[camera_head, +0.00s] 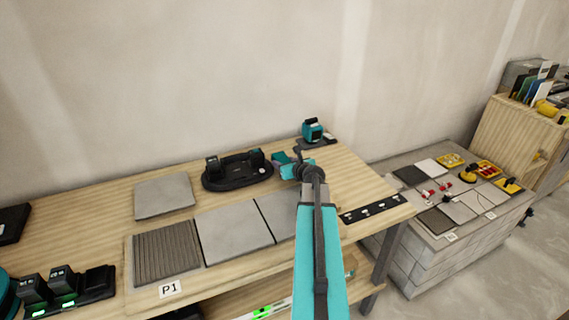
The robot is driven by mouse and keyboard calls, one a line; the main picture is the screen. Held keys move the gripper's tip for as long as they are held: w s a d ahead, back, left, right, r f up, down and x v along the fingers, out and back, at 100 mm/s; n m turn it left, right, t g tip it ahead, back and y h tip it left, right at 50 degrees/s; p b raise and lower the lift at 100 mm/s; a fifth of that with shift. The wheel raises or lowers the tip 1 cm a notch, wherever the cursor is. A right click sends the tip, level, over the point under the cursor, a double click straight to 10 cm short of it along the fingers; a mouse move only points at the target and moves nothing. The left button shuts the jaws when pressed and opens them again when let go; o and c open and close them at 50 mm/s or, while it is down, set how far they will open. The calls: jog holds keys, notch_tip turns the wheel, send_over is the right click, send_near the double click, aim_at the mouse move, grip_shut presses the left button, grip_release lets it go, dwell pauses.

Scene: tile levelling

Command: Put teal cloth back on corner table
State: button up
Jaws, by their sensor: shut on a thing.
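My gripper (287,166) is at the end of my teal arm, over the back right part of the wooden table (356,178). It is shut on a small teal piece (279,158), which looks like the teal cloth. The piece is small in the picture and partly covered by my wrist. I cannot tell whether it touches the table top. No other teal cloth shows. I cannot tell which surface is the corner table.
A black tray (237,174) with dark devices is left of my gripper. A teal device (313,130) stands behind it. Grey tiles (233,230) lie in front. A black strip (372,209) lies at the right edge. A grey bench (410,262) with tiles stands right.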

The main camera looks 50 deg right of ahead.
jog(key=shift+f, duration=0.45)
jog(key=o, duration=1.2)
jog(key=shift+b+v, duration=0.45)
jog(key=shift+v, duration=3.75)
jog(key=shift+s+r+p, duration=0.15)
jog(key=shift+r+p, duration=0.1)
jog(key=shift+p, duration=0.5)
jog(key=shift+a, duration=0.1)
jog(key=shift+s+p, duration=0.15)
jog(key=shift+p, duration=0.4)
